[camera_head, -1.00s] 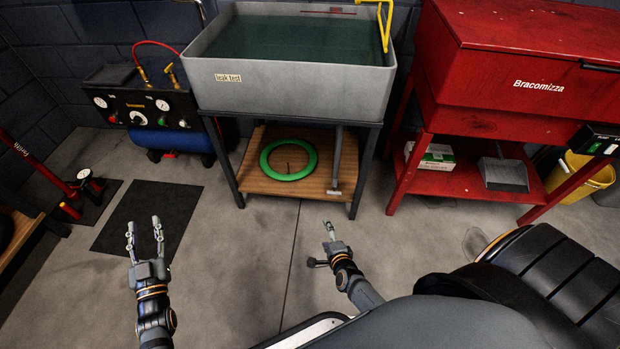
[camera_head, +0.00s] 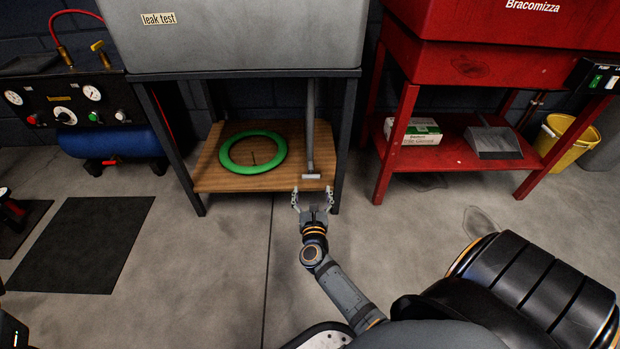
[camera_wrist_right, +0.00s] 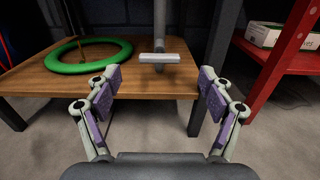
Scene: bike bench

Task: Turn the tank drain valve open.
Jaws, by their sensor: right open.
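The grey leak test tank (camera_head: 240,38) stands on a dark frame in the head view. A grey drain pipe (camera_head: 310,125) hangs from under it, down to just above the wooden shelf. A light grey crossbar handle (camera_head: 311,176) sits at the pipe's lower end. It also shows in the right wrist view (camera_wrist_right: 160,58), lying crosswise to the pipe. My right gripper (camera_head: 313,192) is open and empty just in front of the handle, apart from it. In the right wrist view its fingers (camera_wrist_right: 158,85) stand on either side, with the handle beyond and between them. My left gripper is out of view.
A green ring (camera_head: 233,166) lies on the wooden shelf (camera_head: 205,178) left of the pipe. A dark frame leg (camera_head: 346,140) stands close to the right of the handle. A red bench (camera_head: 408,85) stands farther right. The floor in front is clear.

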